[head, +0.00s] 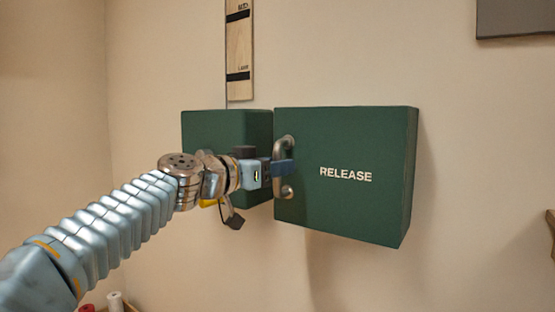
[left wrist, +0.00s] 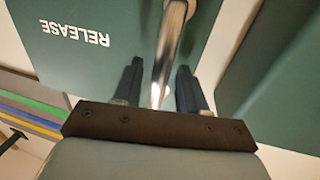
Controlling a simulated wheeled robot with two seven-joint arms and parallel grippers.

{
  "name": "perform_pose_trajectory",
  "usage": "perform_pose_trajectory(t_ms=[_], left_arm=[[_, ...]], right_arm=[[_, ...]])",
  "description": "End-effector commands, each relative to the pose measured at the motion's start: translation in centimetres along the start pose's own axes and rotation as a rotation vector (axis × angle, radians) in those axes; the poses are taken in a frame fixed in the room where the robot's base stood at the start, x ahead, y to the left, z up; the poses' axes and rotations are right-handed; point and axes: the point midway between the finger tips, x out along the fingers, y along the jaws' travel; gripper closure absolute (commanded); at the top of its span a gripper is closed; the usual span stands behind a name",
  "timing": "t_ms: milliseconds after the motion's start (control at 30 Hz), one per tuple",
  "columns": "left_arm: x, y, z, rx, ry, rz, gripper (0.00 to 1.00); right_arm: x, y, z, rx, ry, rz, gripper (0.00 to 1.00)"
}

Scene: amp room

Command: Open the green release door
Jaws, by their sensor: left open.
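The green release door (head: 345,205) is the dark green front marked RELEASE, mounted on the wall. It also shows at the upper left of the left wrist view (left wrist: 125,15). A metal bar handle (head: 285,146) stands upright near its left edge. My left gripper (head: 283,168) is at the middle of this handle. In the left wrist view the handle (left wrist: 170,45) runs between the two dark, parted fingers (left wrist: 160,72). The gripper is open around the handle, and I cannot tell whether either finger touches it. My right gripper is in neither view.
A second dark green box (head: 215,125) is on the wall just left of the door, partly behind my left arm. A wooden strip with black bands (head: 239,50) hangs above. Small red and white items (head: 114,301) lie low at left.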

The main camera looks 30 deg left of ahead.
Motion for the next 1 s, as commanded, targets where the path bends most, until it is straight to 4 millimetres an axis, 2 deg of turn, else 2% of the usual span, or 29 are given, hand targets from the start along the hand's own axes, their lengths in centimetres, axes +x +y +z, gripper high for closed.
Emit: perform_pose_trajectory(t_ms=[100, 367, 633, 1000], left_arm=[[0.63, -0.03, -0.01, -0.002, 0.0, -0.001, 0.58], [0.71, -0.01, 0.06, -0.001, 0.0, -0.001, 0.58], [0.69, -0.01, 0.06, -0.001, 0.0, -0.001, 1.0], [0.57, -0.08, 0.1, 0.0, 0.0, -0.005, 1.0]], right_arm=[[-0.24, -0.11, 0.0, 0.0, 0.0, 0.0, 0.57], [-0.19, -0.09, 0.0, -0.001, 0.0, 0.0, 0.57], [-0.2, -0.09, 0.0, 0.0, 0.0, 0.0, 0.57], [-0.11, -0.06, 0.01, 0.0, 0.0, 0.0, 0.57]])
